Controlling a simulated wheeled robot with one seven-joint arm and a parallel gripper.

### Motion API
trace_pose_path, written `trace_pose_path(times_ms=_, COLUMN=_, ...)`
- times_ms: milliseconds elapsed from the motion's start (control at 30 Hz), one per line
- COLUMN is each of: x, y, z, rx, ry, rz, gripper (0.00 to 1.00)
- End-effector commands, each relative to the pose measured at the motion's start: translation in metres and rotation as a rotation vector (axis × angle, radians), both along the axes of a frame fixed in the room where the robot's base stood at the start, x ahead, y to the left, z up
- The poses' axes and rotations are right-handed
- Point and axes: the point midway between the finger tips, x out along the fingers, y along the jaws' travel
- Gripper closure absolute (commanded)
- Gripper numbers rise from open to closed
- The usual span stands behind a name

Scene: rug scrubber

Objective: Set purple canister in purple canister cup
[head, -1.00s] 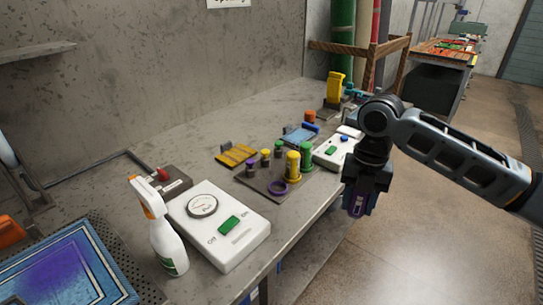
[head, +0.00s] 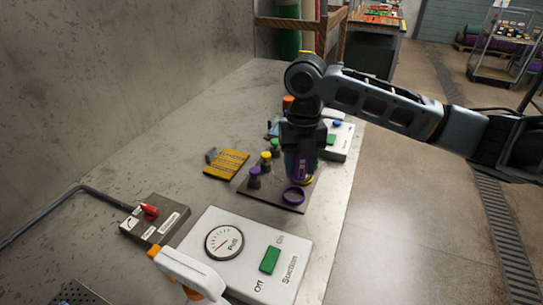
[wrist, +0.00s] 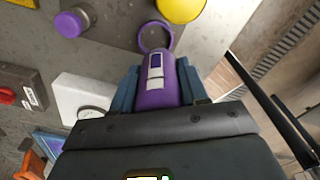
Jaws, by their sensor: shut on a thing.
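My gripper (head: 301,172) is shut on the purple canister (wrist: 155,92), which has a pale label and hangs between the blue-grey fingers. In the head view the canister (head: 302,168) is partly covered by my gripper. The purple canister cup (head: 294,195) is an open purple ring on the front part of a dark plate (head: 270,197). It also shows in the wrist view (wrist: 143,39), just beyond the canister's tip. The canister is not inside the ring; the gap between them cannot be judged exactly.
A yellow canister (wrist: 180,8) stands close beyond the ring. Small purple (head: 254,171), yellow (head: 266,156) and green (head: 276,145) capped posts line the plate. A white control box (head: 235,262) is in front; another (head: 340,142) is behind. A spray bottle (head: 185,268) stands front left.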

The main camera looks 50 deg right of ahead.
Motion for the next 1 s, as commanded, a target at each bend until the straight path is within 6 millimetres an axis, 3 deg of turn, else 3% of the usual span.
trace_pose_path(times_ms=267, x=0.000, y=0.000, z=-0.009, rx=0.000, ry=0.000, rz=-0.001, gripper=0.93)
trace_pose_path(times_ms=733, x=0.000, y=0.000, z=-0.052, rx=0.000, ry=0.000, rz=-0.001, gripper=0.93)
trace_pose_path(times_ms=1000, x=0.000, y=0.000, z=-0.056, rx=0.000, ry=0.000, rz=-0.001, gripper=0.93)
